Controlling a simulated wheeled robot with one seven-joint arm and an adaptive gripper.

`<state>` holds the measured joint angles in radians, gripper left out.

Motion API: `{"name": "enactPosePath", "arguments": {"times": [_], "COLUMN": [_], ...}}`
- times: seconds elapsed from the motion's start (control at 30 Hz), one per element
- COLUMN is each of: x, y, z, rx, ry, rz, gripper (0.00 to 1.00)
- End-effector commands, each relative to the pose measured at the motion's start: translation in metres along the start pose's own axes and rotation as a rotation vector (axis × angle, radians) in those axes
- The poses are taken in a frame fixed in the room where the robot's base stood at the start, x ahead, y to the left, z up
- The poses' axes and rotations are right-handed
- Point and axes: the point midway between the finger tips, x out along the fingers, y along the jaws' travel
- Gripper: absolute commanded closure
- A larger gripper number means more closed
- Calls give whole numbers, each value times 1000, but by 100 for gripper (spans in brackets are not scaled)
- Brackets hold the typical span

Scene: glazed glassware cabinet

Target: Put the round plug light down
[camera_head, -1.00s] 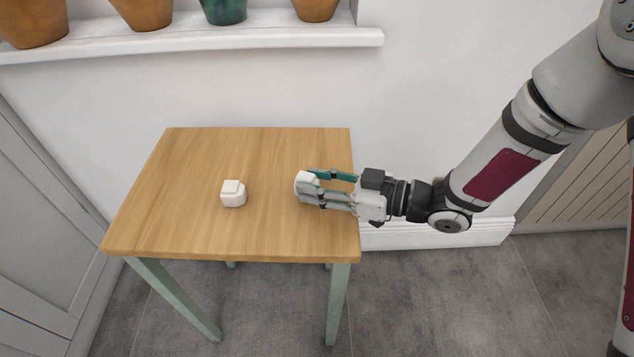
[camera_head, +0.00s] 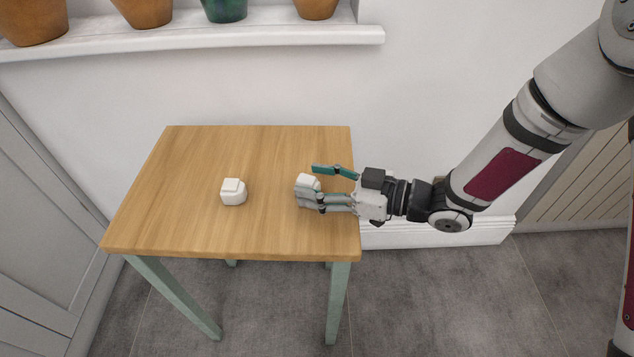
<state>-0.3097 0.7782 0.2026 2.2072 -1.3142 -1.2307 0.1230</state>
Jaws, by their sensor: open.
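A small white plug light (camera_head: 308,182) is at the right part of the wooden table (camera_head: 190,170), between the fingers of my gripper (camera_head: 318,185). The gripper is open: its upper teal finger stands clear of the light, with a gap between them. The lower fingers lie along the light's near side and hide part of it; I cannot tell if they touch it. The light appears to rest on the tabletop. A second white plug light (camera_head: 233,192), with a squarish top, stands on the table left of the gripper.
A white shelf (camera_head: 200,44) with several pots, such as a green one (camera_head: 224,10), is on the wall behind the table. A grey panelled door or cabinet (camera_head: 45,230) stands at the left. The tabletop is otherwise clear.

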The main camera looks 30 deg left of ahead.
Motion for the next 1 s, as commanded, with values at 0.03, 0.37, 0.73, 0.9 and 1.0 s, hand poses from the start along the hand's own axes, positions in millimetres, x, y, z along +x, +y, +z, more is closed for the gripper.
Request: {"name": "enactPosePath", "arguments": {"times": [0.03, 0.37, 0.73, 0.9, 1.0], "x": [-3, -76, -119, -121, -121], "y": [0, 1, 0, 0, 0], "z": [-8, -4, -4, -4, -3], "rx": [-2, 0, 0, 0, -1], "ry": [0, -1, 1, 0, -1], "rz": [1, 4, 0, -1, 1], "gripper": [46, 46, 46, 46, 46]}}
